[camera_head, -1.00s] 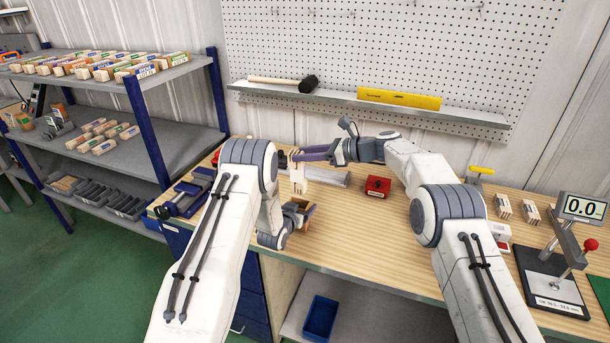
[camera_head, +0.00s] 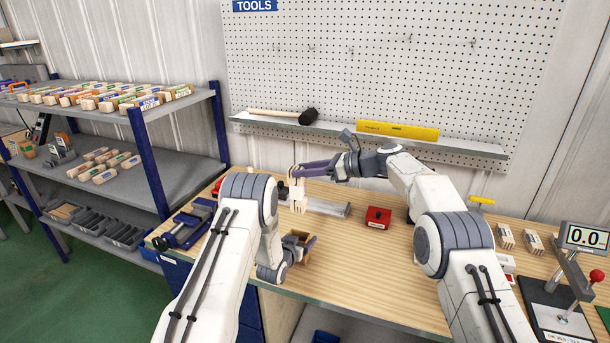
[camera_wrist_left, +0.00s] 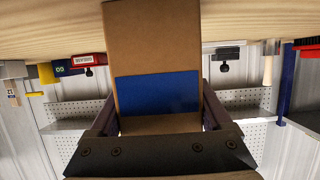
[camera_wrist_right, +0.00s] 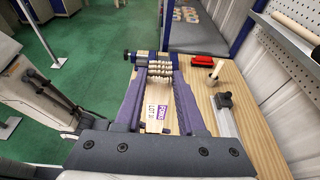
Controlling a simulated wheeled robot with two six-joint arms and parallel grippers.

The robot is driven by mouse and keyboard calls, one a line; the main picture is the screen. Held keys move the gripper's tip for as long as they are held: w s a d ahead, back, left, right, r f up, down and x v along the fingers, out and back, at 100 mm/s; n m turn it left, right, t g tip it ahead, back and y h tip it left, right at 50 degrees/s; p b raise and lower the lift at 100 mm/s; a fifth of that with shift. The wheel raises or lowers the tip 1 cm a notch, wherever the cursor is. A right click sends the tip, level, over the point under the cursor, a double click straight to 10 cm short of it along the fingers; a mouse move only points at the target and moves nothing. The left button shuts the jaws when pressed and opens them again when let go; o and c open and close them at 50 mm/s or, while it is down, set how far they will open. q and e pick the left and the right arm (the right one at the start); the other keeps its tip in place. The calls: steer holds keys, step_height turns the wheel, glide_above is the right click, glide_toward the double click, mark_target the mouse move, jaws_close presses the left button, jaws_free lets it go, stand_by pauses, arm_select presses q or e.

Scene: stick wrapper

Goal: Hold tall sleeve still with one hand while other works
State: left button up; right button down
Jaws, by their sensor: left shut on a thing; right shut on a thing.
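A brown cardboard sleeve (camera_head: 300,250) stands near the table's front edge. In the left wrist view the sleeve (camera_wrist_left: 155,45) shows a blue label. My left gripper (camera_head: 305,243) is shut on it, one finger on each side. My right gripper (camera_head: 306,170) is shut on a bundle of pale wooden forks (camera_head: 298,198), held upright above the sleeve with a gap between them. In the right wrist view the fork bundle (camera_wrist_right: 158,95) lies between the fingers and carries a purple and white label. The sleeve's opening is not clearly visible.
A blue vise-like tool (camera_head: 183,228) is left of my left arm. A red box (camera_head: 378,217) and a grey metal bar (camera_head: 328,207) lie behind. A gauge with a display (camera_head: 584,237) stands at right.

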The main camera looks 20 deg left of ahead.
steer(key=shift+r, duration=0.15)
arm_select(q)
steer(key=o, duration=1.2)
steer(key=shift+c, duration=0.2)
steer(key=w+r+p+v, duration=0.1)
steer(key=r+p+v, duration=0.2)
steer(key=v, duration=1.5)
steer(key=shift+r, duration=0.35)
arm_select(e)
step_height(320, 180, up, 3)
steer(key=shift+r, duration=0.15)
